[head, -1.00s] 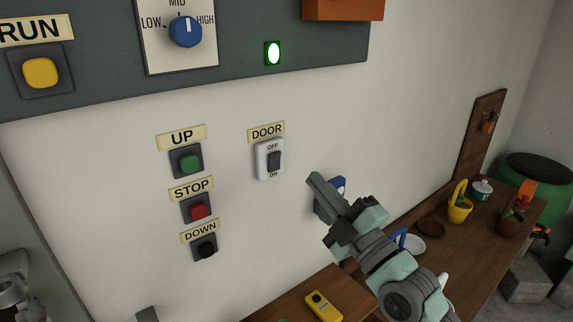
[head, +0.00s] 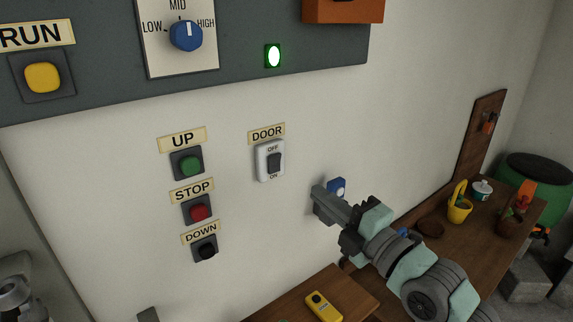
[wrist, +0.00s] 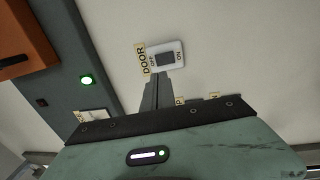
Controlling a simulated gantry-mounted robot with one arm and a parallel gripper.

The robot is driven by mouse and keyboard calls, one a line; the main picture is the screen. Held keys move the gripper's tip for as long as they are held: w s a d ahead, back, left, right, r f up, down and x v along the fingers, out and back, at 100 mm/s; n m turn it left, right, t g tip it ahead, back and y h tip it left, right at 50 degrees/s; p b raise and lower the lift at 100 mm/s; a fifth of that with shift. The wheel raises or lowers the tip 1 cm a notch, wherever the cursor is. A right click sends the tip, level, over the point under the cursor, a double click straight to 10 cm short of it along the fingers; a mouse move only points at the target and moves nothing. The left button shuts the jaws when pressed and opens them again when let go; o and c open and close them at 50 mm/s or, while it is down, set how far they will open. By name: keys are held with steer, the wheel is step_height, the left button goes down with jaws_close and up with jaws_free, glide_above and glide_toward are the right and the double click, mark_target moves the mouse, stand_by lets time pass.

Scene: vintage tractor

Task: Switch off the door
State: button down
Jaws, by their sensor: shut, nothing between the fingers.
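The door switch (head: 270,161) is a white plate with a dark rocker on the wall, under a DOOR label (head: 266,133). OFF is printed above the rocker and ON below it. Which way the rocker is pressed is too small to tell. My gripper (head: 317,193) is shut and empty, to the right of and below the switch, apart from it. In the wrist view the door switch (wrist: 165,58) lies just beyond my shut fingers (wrist: 155,88), turned sideways.
UP (head: 189,164), STOP (head: 198,211) and DOWN (head: 205,250) buttons sit left of the switch. A grey panel (head: 105,88) with a lit green lamp (head: 274,56) is above. A blue object (head: 337,187) is behind my gripper. A wooden bench (head: 445,235) stands lower right.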

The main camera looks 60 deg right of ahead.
mark_target(278, 160)
steer(key=p+x, duration=0.3)
steer(key=x, duration=0.7)
steer(key=shift+w+d+r, duration=0.1)
steer(key=shift+w+r, duration=0.05)
steer(key=shift+w, duration=0.25)
steer(key=shift+w+d, duration=0.3)
steer(key=shift+w, duration=0.1)
